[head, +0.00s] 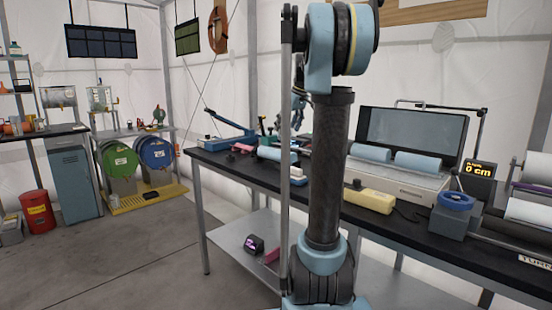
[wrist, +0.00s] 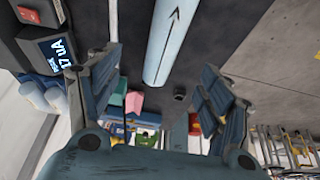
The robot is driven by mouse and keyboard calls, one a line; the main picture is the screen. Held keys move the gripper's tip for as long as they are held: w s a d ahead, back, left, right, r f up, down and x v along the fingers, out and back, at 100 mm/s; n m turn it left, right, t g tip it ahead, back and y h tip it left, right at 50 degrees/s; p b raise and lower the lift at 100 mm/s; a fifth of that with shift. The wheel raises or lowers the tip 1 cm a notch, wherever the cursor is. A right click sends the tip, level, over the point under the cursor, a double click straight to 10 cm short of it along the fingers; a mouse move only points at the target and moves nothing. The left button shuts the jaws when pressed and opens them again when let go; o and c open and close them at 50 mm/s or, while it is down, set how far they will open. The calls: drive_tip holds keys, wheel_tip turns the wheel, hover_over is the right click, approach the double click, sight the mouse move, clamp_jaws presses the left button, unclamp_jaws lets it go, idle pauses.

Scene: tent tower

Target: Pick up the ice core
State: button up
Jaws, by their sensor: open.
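A pale blue ice core (wrist: 172,40) with a dark arrow along it lies on the black bench top in the wrist view. In the head view, a pale blue cylinder (head: 277,155) lies on the bench left of my arm and looks like the same core. My gripper (wrist: 162,62) is open and empty, with a finger on each side of the core's near end in the picture. The core appears apart from both fingers. In the head view my gripper is mostly hidden behind my arm.
Two more pale blue cylinders (head: 370,152) (head: 415,162) rest on a white instrument (head: 400,183) at the right. A yellow device (head: 368,200) sits at the bench front. A pink block (wrist: 134,102) and a display box (wrist: 50,52) are near the core.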

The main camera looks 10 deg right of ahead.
sight(277, 153)
drive_tip(key=x, duration=0.9)
drive_tip(key=a+x, duration=0.1)
drive_tip(key=x, duration=0.4)
drive_tip(key=shift+f, duration=0.15)
drive_tip(key=shift+c, duration=0.4)
drive_tip(key=c, duration=1.5)
wheel_tip(277, 153, up, 10)
drive_tip(key=shift+r, duration=0.1)
drive_tip(key=shift+s, duration=0.1)
